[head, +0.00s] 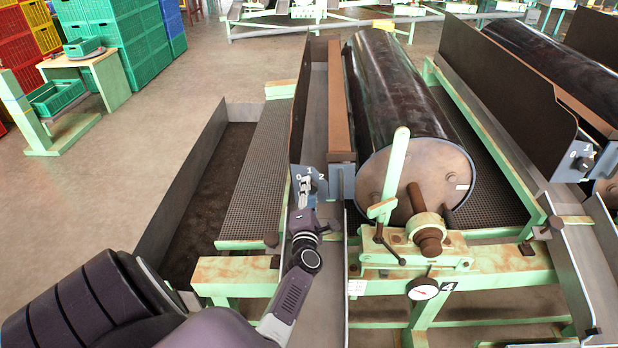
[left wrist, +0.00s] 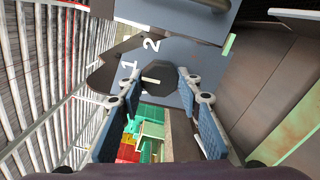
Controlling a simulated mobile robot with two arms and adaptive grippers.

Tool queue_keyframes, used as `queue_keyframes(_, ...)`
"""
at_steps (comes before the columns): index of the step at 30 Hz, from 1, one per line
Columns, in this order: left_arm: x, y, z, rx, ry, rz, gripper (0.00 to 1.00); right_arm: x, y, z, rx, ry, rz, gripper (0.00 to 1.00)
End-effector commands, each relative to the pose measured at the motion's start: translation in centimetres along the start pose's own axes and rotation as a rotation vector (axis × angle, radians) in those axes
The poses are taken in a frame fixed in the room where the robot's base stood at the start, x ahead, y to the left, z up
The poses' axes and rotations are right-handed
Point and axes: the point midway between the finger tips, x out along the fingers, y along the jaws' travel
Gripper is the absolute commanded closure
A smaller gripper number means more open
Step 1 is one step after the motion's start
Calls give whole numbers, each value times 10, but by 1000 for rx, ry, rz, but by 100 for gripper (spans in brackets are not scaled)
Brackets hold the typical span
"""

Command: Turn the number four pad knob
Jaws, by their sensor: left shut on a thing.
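The pad knob is a dark knob (left wrist: 158,76) on a blue-grey panel (head: 319,184) with white numerals, at the front end of the long trough left of the black drum (head: 400,110). A plate marked 4 (head: 447,286) hangs on the green frame below that drum. My left gripper (head: 306,187) is at the panel, its fingers hiding most of the knob in the head view. My right gripper is out of view.
A second panel with a knob (head: 587,163) is on the neighbouring sorter at the right. A dial gauge (head: 423,289) and a lever (head: 396,165) stand right of my arm. Mesh walkway (head: 257,180) lies left. Crates (head: 140,40) stand far back left; open floor lies between.

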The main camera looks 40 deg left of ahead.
Motion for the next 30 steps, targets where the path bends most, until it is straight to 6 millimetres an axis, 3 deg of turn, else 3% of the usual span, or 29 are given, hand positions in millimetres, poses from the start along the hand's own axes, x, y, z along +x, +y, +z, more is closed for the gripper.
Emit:
queue_keyframes(11, 0, -1, 0, 4, -1, -1, 92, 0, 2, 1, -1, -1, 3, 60)
queue_keyframes(12, 0, -1, 1, 3, -1, -1, 65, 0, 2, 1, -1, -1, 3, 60)
queue_keyframes(16, 0, -1, 0, 3, -1, -1, 50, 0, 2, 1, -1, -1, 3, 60)
queue_keyframes(25, -2, -1, 0, 3, 0, -1, 50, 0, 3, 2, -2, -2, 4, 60)
queue_keyframes(30, -23, -2, 0, 3, 0, -3, 50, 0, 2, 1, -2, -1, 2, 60)
